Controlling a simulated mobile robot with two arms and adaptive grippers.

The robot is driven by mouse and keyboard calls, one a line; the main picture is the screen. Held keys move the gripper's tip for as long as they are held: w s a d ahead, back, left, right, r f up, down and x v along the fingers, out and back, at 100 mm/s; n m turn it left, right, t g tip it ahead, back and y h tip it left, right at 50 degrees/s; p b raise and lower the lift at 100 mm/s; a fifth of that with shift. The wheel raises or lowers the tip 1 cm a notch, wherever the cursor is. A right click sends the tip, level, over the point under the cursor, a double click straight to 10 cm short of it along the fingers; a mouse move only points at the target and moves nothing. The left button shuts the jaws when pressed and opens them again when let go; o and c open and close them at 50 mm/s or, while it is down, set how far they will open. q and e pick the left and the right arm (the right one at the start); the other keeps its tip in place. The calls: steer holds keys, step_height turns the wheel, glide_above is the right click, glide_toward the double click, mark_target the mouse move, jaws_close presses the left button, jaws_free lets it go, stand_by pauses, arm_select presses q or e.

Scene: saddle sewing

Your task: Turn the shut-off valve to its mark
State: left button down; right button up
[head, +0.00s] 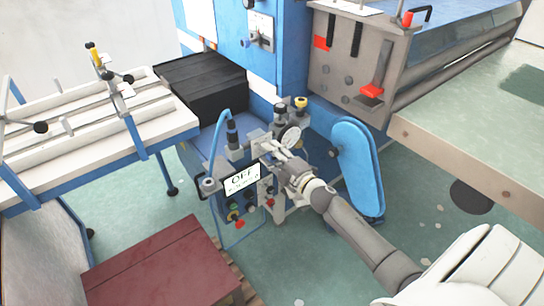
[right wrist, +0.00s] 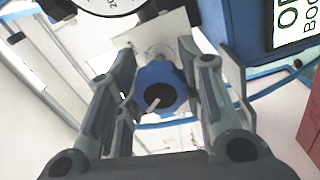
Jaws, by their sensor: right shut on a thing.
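In the head view my right gripper (head: 272,158) reaches the blue machine's valve group, and hides the knob. I cannot make out a separate target mark. My left gripper is not in view.
A round gauge (head: 290,136) sits just above my right gripper. A blue rounded cover (head: 358,165) stands to the right. A dark red box (head: 160,265) is at the lower left.

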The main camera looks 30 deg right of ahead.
steer(key=shift+f+n+b, duration=0.1)
steer(key=shift+n+b, duration=0.2)
steer(key=shift+n, duration=0.7)
steer(key=o, duration=1.1)
steer(key=shift+c, duration=0.2)
steer(key=s, duration=1.2)
steer(key=shift+d, duration=0.45)
